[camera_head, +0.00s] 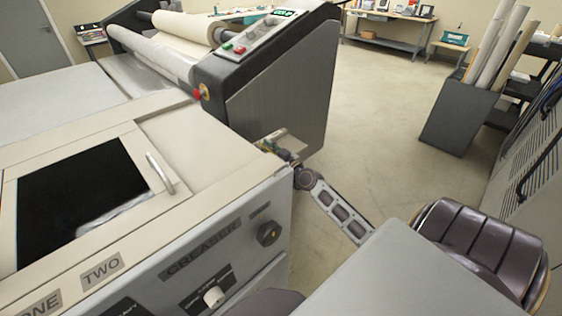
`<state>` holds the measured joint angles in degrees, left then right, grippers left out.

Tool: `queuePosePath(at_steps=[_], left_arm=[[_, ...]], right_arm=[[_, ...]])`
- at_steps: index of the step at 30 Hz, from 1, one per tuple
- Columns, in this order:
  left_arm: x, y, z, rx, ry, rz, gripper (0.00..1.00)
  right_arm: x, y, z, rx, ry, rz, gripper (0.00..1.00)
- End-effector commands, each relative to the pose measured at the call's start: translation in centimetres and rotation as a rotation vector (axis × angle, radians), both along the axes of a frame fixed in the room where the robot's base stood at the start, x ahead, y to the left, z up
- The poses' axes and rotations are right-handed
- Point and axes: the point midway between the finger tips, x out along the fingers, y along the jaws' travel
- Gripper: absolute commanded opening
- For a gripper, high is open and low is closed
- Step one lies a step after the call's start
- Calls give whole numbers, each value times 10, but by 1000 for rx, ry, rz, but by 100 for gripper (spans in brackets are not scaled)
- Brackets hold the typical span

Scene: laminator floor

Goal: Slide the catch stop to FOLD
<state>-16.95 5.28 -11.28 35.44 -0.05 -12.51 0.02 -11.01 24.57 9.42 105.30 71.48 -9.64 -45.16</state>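The pale creaser machine (215,245) fills the left and lower left, with a lettered front face. A small beige ledge (292,138) sticks out at its right end. My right gripper (272,149) is at this ledge, small and dark with a greenish part. It overlaps the ledge in the picture; I cannot tell whether it touches anything or whether its fingers are open. The catch stop and any FOLD mark cannot be made out. My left gripper is not in view.
A dark round knob (268,234) and a white knob (213,297) sit on the front face. A laminator with rolls (280,85) stands behind. A dark bin of rolled tubes (458,115) stands at right. The floor (375,120) between is clear.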

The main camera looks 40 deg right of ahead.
Motion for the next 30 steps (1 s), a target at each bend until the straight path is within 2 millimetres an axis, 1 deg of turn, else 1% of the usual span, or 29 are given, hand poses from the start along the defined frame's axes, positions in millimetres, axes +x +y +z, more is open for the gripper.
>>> queuePosePath(at_steps=[30], left_arm=[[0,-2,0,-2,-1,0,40]], right_arm=[[-66,-6,-1,-2,3,0,29]])
